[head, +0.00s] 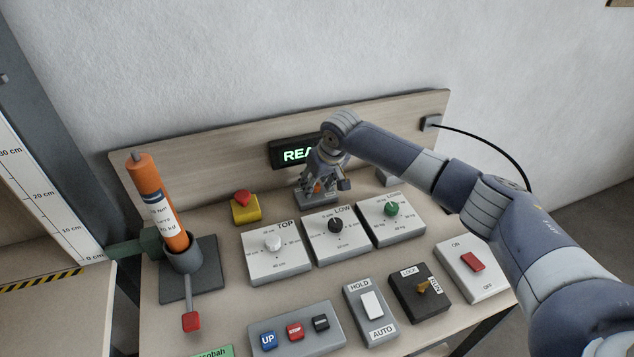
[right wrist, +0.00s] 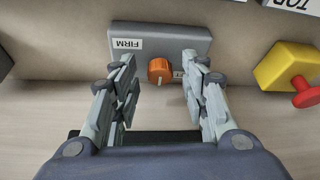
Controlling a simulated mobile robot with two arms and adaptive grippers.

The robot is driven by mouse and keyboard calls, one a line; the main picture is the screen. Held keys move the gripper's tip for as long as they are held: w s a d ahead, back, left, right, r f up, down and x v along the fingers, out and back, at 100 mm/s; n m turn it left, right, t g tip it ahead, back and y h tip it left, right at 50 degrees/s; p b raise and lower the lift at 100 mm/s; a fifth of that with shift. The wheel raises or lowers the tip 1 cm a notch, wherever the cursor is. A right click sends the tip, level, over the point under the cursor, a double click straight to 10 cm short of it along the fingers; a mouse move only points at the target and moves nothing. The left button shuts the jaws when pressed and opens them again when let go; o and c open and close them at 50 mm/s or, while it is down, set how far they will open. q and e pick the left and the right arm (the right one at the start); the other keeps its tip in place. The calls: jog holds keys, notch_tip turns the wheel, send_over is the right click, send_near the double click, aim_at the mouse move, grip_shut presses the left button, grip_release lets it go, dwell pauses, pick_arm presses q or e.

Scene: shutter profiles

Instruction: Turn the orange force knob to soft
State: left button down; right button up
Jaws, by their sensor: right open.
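The orange force knob (right wrist: 159,70) sits on the face of a grey box (right wrist: 187,37). A FIRM label shows on the box, left of the knob in the right wrist view. A pale mark on the knob points toward the bottom of that view. My right gripper (right wrist: 160,82) is open, with one finger on each side of the knob and a visible gap to it. In the head view the gripper (head: 318,182) hangs over the grey box (head: 317,199) and mostly covers the knob. My left gripper is not in view.
A yellow box with a red button (head: 245,208) stands left of the knob box. The TOP (head: 262,262), LOW (head: 325,246) and green-knob (head: 405,228) panels stand in front. A lit display (head: 290,154) is on the backboard behind. An orange cylinder (head: 155,195) stands at left.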

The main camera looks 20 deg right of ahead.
jog(key=v, duration=1.2)
jog(key=shift+r, duration=0.1)
